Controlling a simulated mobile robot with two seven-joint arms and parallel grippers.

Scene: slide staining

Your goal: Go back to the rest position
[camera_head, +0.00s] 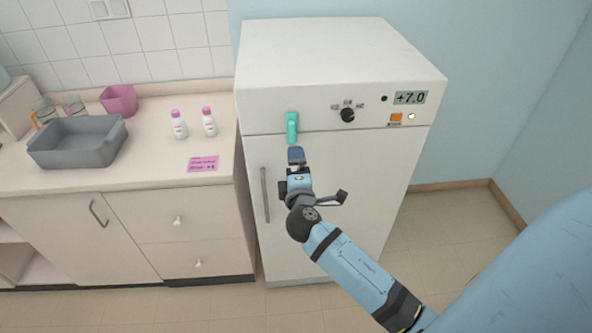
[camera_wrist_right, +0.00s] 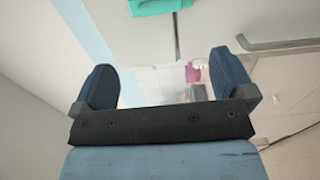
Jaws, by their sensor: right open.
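My right gripper (camera_head: 296,156) is in front of the white fridge (camera_head: 330,60), just below a teal clip-like piece (camera_head: 291,127) on the upper left of the fridge front. In the right wrist view my right gripper (camera_wrist_right: 170,75) has its two dark fingers wide apart with nothing between them. The teal piece (camera_wrist_right: 160,6) shows at the top edge of that view, apart from the fingers. My left gripper is in neither view.
The fridge has a vertical door handle (camera_head: 265,194), a dark knob (camera_head: 347,115) and a display (camera_head: 410,98) reading +7.0. A counter on the left bears a grey tub (camera_head: 75,155), two pink-capped bottles (camera_head: 179,124), a pink container (camera_head: 119,100) and a pink label (camera_head: 203,164). Floor at right is clear.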

